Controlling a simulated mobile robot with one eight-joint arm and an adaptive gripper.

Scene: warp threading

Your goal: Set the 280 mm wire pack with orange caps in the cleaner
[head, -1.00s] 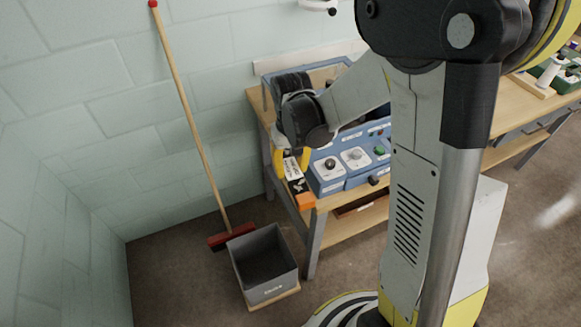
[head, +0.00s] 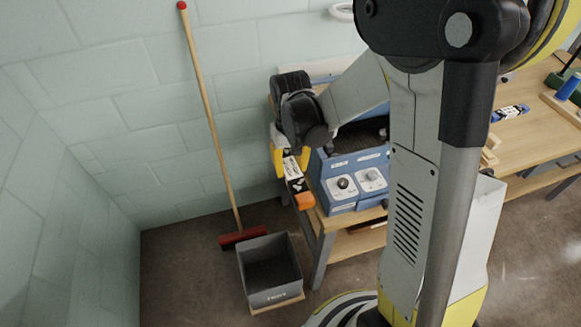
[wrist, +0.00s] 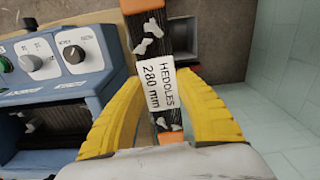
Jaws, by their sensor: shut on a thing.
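My gripper (head: 290,163) has yellow fingers shut on the wire pack (head: 295,181). The pack is dark with pale patches, and its white label reads "HEDDLES 280 mm" in the wrist view (wrist: 158,86). An orange cap (head: 304,200) shows at its lower end in the head view; both caps show in the wrist view. The blue cleaner (head: 344,197) stands on the bench, to the right of the pack in the head view. Its control panel has knobs, and a dark opening (wrist: 62,120) shows in the wrist view. The pack is outside the cleaner, beside it.
A grey bin (head: 270,298) stands on the floor, with a red broom (head: 243,237) leaning on the wall behind it. The wooden bench (head: 535,133) runs right, holding a blue, labelled pack (head: 510,112). My arm hides part of the bench and cleaner.

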